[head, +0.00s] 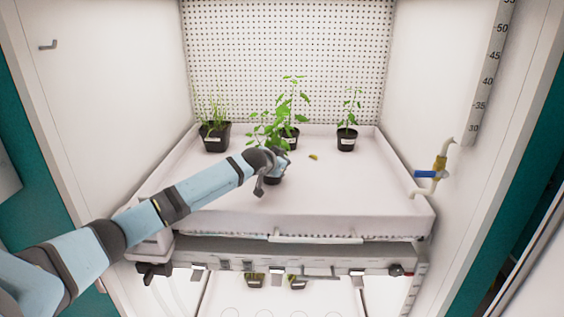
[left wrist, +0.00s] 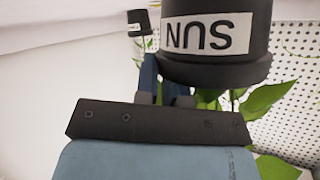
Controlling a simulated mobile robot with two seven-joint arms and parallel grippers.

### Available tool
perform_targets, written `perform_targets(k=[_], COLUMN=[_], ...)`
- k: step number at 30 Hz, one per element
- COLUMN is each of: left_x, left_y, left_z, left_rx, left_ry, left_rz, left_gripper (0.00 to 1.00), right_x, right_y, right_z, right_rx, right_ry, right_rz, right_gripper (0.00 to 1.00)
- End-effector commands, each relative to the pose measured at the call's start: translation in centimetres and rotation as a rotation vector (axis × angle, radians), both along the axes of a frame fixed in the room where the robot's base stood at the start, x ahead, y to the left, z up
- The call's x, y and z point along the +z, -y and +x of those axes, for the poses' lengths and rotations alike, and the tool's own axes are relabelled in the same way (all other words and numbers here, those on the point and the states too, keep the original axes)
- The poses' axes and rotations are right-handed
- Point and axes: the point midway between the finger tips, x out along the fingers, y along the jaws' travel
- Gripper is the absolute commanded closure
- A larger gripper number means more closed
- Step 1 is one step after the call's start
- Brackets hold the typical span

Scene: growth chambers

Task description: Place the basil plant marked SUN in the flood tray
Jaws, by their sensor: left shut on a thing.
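The basil plant marked SUN (left wrist: 208,42) is in a black pot with a white label. The label and the pot appear upside down in the left wrist view. In the head view its green leaves (head: 258,131) rise behind my left gripper (head: 268,176), which hides most of the pot. My left gripper is shut on the pot. The white flood tray (head: 235,211) fills the shelf of the chamber. The plant is over the front middle part of the tray; I cannot tell whether the pot touches the tray floor. My right gripper is not in view.
Several potted plants stand towards the back of the tray: a grassy one (head: 215,136) at left, a taller one (head: 290,137) in the middle, one (head: 347,139) at right. A yellow scrap (head: 314,157) lies between. A blue-handled valve (head: 430,174) is on the right wall. The tray's front right is clear.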

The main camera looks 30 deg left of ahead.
Motion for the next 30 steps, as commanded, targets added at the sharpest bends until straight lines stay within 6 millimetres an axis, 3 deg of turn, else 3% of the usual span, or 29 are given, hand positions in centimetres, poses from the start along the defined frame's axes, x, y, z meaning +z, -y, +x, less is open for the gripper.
perform_targets(k=[3,4,6,7,19,30], left_x=[-0.2,-0.2,-0.2,-0.2,0.3,3.3], left_y=[0.0,0.0,0.0,0.0,0.0,0.3], left_z=[0.0,0.0,0.0,0.0,-0.7,-7.5], left_rx=[0.000,0.000,0.000,0.000,-0.002,-0.002], left_ry=[0.001,0.000,0.000,0.000,0.002,0.002], left_rz=[0.000,0.000,0.000,0.000,0.000,0.000], left_gripper=[1.00,0.84,0.68,0.64,0.64,0.64], right_x=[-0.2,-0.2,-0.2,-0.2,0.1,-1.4], right_y=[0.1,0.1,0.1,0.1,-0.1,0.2], right_z=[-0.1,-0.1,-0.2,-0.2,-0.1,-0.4], right_rx=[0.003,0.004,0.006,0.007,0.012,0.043], right_ry=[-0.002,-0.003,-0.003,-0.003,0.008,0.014], right_rz=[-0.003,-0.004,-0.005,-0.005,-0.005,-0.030], right_gripper=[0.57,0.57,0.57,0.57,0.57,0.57])
